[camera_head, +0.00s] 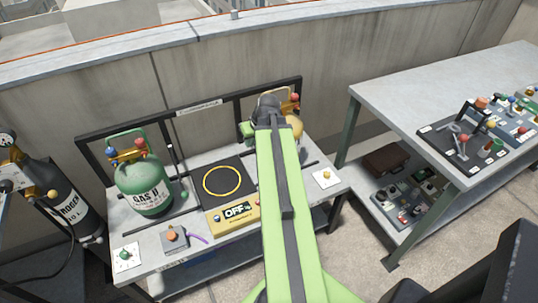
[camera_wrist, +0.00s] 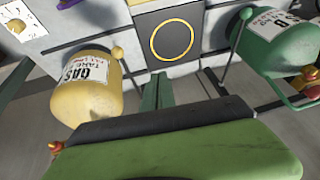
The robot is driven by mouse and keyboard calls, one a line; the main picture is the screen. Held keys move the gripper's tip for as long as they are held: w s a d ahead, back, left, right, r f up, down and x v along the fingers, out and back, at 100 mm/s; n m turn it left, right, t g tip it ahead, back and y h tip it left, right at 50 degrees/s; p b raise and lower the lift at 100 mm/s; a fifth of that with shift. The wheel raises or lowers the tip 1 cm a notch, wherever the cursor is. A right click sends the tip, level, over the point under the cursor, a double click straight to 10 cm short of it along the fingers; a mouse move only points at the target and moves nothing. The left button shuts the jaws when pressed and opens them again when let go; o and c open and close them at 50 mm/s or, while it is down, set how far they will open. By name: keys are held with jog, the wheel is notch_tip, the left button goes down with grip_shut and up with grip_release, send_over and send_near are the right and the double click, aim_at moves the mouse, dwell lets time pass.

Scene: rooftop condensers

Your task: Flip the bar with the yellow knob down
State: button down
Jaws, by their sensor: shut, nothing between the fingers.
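In the wrist view, a thin dark bar with a yellow knob (camera_wrist: 117,52) stands tilted beside the yellow gas tank (camera_wrist: 85,90). The knob shows against the tank's edge. My gripper (camera_wrist: 157,77) is shut and empty, its green fingers to the right of this bar and apart from the knob. In the head view my green arm covers the area around the yellow tank (camera_head: 297,125), and I cannot make out the yellow-knobbed bar there. A second bar with a green knob (camera_wrist: 246,13) stands by the green gas tank (camera_wrist: 285,45).
The green tank (camera_head: 146,188) stands at the bench's left. A black plate with a yellow ring (camera_head: 222,180) and an OFF panel (camera_head: 235,210) lie mid-bench. A black rail (camera_head: 232,97) runs along the back. A second table (camera_head: 405,92) stands right.

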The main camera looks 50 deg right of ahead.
jog(key=s+d+m+h, duration=0.1)
jog(key=s+d, duration=0.4)
jog(key=d, duration=0.4)
jog(key=shift+t, duration=0.4)
jog(key=b+x, duration=0.6)
jog(key=x, duration=0.1)
jog(key=b+x, duration=0.3)
jog(key=shift+w+a+f+b, duration=0.15)
jog(key=shift+a+f+b, duration=0.1)
jog(key=shift+b, duration=0.15)
jog(key=f+b, duration=0.2)
jog(key=shift+s+a+f+b, duration=0.3)
jog(key=shift+a, duration=0.05)
jog(key=shift+s+a+f, duration=0.1)
jog(key=shift+s+f, duration=0.05)
jog(key=shift+f, duration=0.1)
jog(key=shift+r, duration=0.1)
jog(key=f+b, duration=0.3)
jog(key=s+f+b, duration=0.1)
jog(key=b, duration=0.1)
jog(key=shift+a+f, duration=0.25)
